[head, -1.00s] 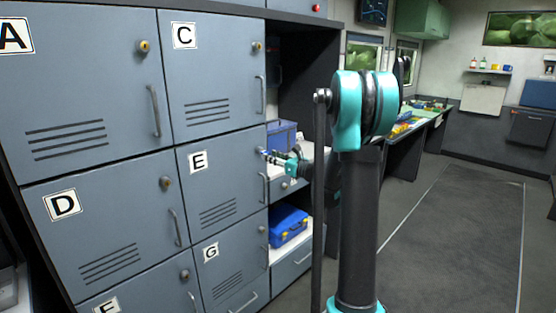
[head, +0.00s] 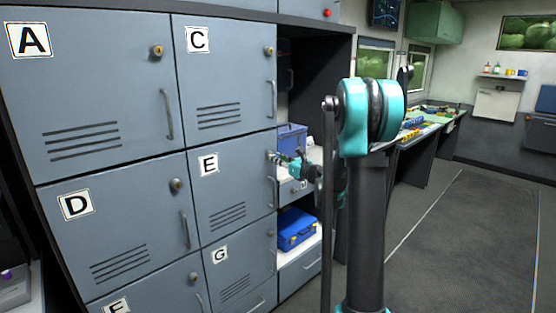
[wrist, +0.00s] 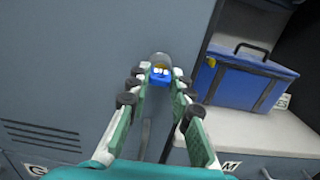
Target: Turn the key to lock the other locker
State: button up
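Locker E (head: 225,185) is closed, in the middle row beside the open shelves. A small blue key (wrist: 159,76) sits at its round lock (wrist: 160,60) in the wrist view. My gripper (wrist: 160,79) has its fingertips on both sides of the blue key head, which fills the gap between them; it looks shut on it. In the head view my gripper (head: 276,158) reaches the lock from the right, and the key there is hidden. Exact contact of the pads is hard to see.
Other closed lockers surround it: A (head: 85,95), C (head: 228,80), D (head: 120,225) and G (head: 235,275). To the right, a blue box (wrist: 247,80) stands on a white shelf, with a blue case (head: 297,230) below. Open floor (head: 470,240) lies farther right.

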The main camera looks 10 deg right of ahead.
grip_shut()
jog(key=n, duration=0.3)
jog(key=shift+n, duration=0.4)
jog(key=n, duration=0.3)
jog(key=shift+n, duration=0.3)
jog(key=shift+n, duration=1.9)
